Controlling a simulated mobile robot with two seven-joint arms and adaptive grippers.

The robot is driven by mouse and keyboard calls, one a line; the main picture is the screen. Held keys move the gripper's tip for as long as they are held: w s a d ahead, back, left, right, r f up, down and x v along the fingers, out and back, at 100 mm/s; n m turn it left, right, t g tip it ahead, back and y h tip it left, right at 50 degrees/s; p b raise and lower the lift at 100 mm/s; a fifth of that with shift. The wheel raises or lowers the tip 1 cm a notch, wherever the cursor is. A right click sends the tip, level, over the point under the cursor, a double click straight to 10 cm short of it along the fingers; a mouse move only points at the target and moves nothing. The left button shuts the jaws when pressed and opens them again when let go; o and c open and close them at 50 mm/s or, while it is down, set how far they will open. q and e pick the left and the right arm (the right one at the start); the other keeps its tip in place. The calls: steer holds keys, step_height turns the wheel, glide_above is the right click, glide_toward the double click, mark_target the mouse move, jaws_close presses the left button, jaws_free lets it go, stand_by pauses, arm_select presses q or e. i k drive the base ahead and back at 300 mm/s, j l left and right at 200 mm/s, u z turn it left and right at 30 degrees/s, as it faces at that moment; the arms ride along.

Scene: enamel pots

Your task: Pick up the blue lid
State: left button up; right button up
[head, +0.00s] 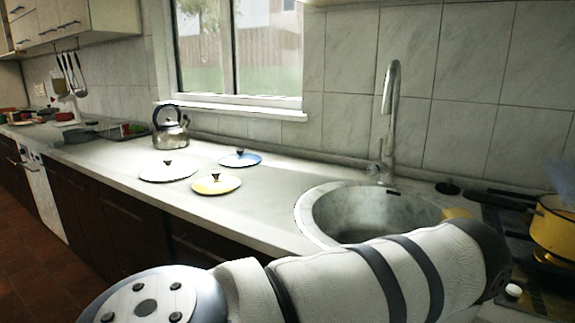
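The blue lid (240,160) lies flat on the pale countertop, the farthest back of three lids, and has a dark knob on top. A white lid (168,172) lies to its left and a yellow lid (216,185) lies in front of it, both with dark knobs. One of my arms crosses the bottom of the head view, over the counter's front edge. No gripper shows in this view, so neither is seen at any lid.
A round steel sink (325,222) with a tall faucet (390,110) is right of the lids. A kettle (170,128) stands behind the white lid. A yellow pot (553,226) is on the stove at far right. Bare counter (275,185) lies between lids and sink.

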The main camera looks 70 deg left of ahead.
mark_target(240, 160)
steer(key=u, duration=2.65)
steer(key=i+j+z, duration=0.4)
steer(key=j+z, duration=0.2)
steer(key=i+j+z, duration=0.1)
steer(key=j+z, duration=0.15)
steer(key=j, duration=0.25)
